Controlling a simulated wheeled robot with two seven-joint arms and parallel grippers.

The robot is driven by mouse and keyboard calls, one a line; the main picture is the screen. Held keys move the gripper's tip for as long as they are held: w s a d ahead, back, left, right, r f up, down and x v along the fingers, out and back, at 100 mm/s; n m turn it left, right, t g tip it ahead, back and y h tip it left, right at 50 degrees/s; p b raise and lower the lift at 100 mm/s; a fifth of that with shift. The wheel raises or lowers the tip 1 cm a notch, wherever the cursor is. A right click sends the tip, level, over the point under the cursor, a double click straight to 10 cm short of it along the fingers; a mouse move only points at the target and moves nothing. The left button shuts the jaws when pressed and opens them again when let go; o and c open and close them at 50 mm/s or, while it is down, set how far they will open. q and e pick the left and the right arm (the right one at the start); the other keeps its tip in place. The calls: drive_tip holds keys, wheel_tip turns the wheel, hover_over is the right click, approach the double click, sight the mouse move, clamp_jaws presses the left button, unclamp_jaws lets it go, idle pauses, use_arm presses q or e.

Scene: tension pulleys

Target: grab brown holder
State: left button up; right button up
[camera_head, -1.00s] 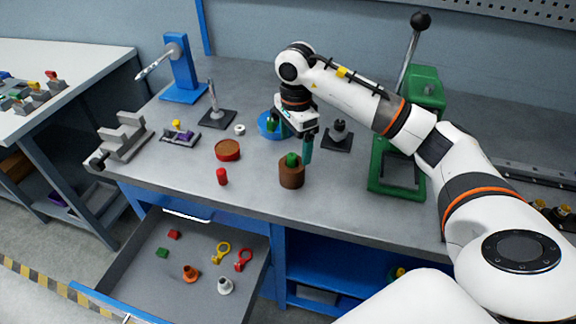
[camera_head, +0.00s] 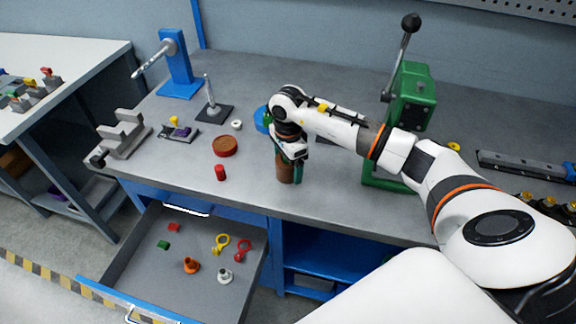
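The brown holder (camera_head: 285,171) is a short round cylinder standing upright on the grey workbench, near its front edge. My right gripper (camera_head: 288,168) is right over it, pointing down. One teal finger shows along the holder's right side and part of the other shows at its upper left. The gripper body hides the holder's top and the green piece in it. I cannot tell whether the fingers press on the holder. My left gripper is not in view.
A red-rimmed brown disc (camera_head: 225,146) and a red cylinder (camera_head: 220,172) stand left of the holder. A green press (camera_head: 410,100) stands to the right. A blue round part (camera_head: 262,119) is behind the gripper. An open drawer (camera_head: 130,255) with several small parts is below.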

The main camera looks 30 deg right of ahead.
drive_tip(key=c, duration=1.1)
drive_tip(key=shift+c, duration=0.2)
drive_tip(key=shift+r, duration=0.15)
